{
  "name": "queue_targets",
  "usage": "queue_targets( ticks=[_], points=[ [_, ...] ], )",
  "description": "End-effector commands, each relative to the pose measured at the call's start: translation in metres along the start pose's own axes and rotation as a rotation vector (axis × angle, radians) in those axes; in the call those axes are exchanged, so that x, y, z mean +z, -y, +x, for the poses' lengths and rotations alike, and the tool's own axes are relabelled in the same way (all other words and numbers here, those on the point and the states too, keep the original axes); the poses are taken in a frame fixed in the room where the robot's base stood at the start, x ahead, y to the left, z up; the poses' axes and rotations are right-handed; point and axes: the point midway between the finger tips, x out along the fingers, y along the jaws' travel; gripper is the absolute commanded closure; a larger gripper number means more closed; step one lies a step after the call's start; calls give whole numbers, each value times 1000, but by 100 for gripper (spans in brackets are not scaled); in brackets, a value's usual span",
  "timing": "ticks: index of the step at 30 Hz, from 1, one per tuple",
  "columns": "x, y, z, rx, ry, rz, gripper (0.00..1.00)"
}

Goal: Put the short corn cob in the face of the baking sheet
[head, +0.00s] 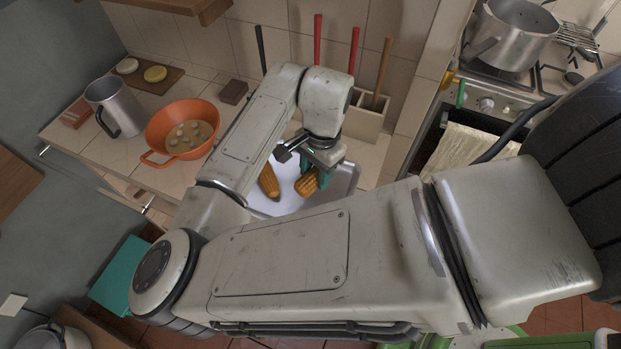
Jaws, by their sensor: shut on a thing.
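The baking sheet (263,205) is a pale metal tray on the counter, partly hidden by my arm. A longer orange corn cob (269,181) lies on its left part. My gripper (318,176), with teal fingers, is over the right part of the sheet. It is shut on the short corn cob (306,184), which is thick, orange and tilted. I cannot tell whether this cob touches the sheet or hangs just above it.
Left on the counter are an orange colander (168,117) with several round pieces, a metal jug (116,108) and a wooden board (148,77). Behind the sheet stands a utensil holder (365,122) with long handles. A stove with a pot (510,38) is at the right.

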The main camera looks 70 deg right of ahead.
Motion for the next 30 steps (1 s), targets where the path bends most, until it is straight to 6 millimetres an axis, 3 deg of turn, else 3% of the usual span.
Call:
queue_targets(
  ticks=[12, 24, 25, 30],
  points=[
    [1, 9, 40, 1, 0, 0, 90],
    [0, 9, 47, 0, 0, 0, 90],
    [0, 9, 47, 0, 0, 0, 54],
    [1, 9, 46, 0, 0, 0, 38]
  ],
)
